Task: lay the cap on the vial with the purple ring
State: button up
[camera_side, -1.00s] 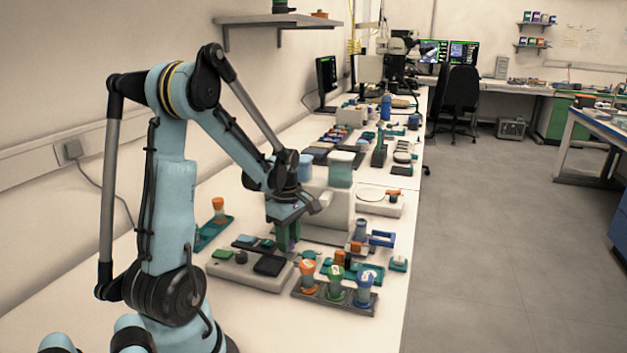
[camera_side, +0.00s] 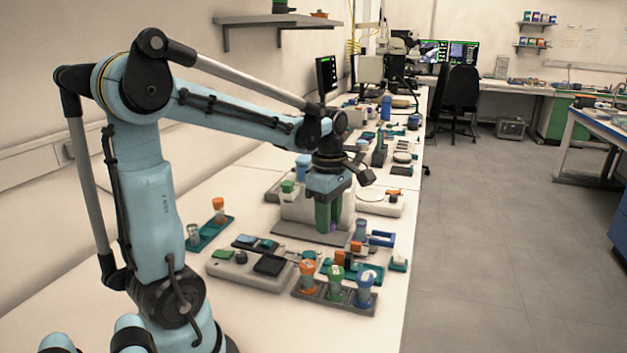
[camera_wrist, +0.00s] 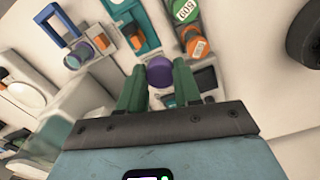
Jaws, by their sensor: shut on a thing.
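My gripper (camera_side: 329,217) is raised over the bench at mid-picture in the side view, pointing down. In the wrist view its two green fingers (camera_wrist: 159,84) are shut on a purple cap (camera_wrist: 159,70). The vial with the purple ring (camera_wrist: 85,53) stands left of and beyond the held cap in the wrist view, beside a blue frame. In the side view this vial (camera_side: 360,231) stands just right of my gripper, apart from it. The top of the vial looks uncapped.
A grey rack (camera_side: 333,297) holds orange-, green- and blue-topped vials at the front. The blue frame (camera_side: 382,239) stands close to the purple-ringed vial. A teal tray (camera_side: 366,271) with small parts lies before it. A pale machine (camera_side: 298,210) stands behind my gripper.

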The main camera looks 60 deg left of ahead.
jog(key=w+a+r, duration=0.1)
jog(key=w+a, duration=0.3)
jog(key=w, duration=0.3)
jog(key=w+a+r, duration=0.1)
jog(key=w+a, duration=0.2)
jog(key=w, duration=0.4)
jog(key=shift+s+a+f, duration=0.1)
jog(key=shift+a+f, duration=0.05)
jog(key=shift+f, duration=3.2)
jog(key=shift+f, duration=0.45)
jog(key=o, duration=1.5)
jog(key=shift+r, duration=3.75)
